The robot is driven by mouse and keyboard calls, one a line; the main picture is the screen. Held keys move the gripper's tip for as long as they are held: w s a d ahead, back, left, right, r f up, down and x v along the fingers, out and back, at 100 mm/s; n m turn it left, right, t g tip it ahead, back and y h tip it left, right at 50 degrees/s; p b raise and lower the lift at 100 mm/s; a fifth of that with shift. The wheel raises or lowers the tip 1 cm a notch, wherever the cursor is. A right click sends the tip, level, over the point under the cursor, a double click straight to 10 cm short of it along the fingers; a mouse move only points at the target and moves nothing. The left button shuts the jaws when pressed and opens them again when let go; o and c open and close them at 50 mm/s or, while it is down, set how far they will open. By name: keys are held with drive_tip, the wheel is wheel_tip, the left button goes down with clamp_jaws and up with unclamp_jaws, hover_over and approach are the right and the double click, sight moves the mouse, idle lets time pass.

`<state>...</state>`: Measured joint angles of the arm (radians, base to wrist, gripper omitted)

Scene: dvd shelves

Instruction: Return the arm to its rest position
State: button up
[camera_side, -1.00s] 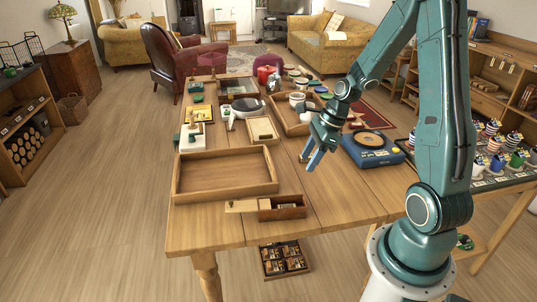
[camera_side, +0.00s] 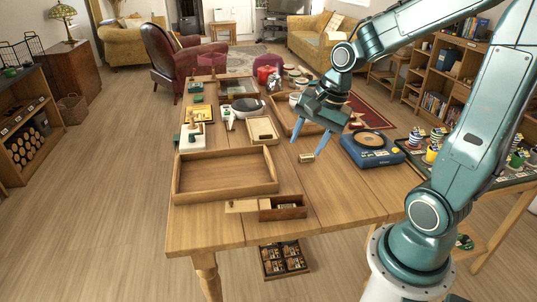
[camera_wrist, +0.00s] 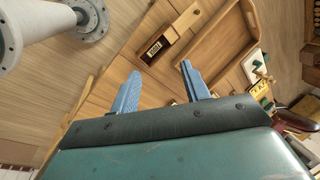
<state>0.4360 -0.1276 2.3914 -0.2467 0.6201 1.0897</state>
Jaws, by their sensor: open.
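My gripper (camera_side: 309,146) is open, with two blue fingers spread apart and nothing seen between them. It hangs above the right half of the wooden table (camera_side: 335,195), left of the blue record player (camera_side: 371,147). In the wrist view the two fingers (camera_wrist: 160,88) point up the picture over the table boards, well apart. A small tan and dark block (camera_side: 307,158) shows just below the fingertips in the side view. I cannot tell its exact height relative to them.
A large empty wooden tray (camera_side: 225,193) lies left of my gripper. A small wooden box with a slid lid (camera_side: 282,209) lies in front of it. Several trays and tools crowd the table's far half. A rack of striped cups (camera_side: 432,152) stands at the right.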

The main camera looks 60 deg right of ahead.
drive_tip(key=s+a+r+n+t, duration=0.1)
drive_tip(key=s+a+r+n, duration=0.2)
drive_tip(key=n, duration=0.4)
drive_tip(key=s+a+r+n+t+h, duration=0.1)
drive_tip(key=s+a+r+n, duration=0.3)
drive_tip(key=s+n, duration=0.3)
drive_tip(key=shift+s+r+n, duration=0.3)
drive_tip(key=shift+r+n, duration=0.4)
drive_tip(key=shift+n, duration=0.1)
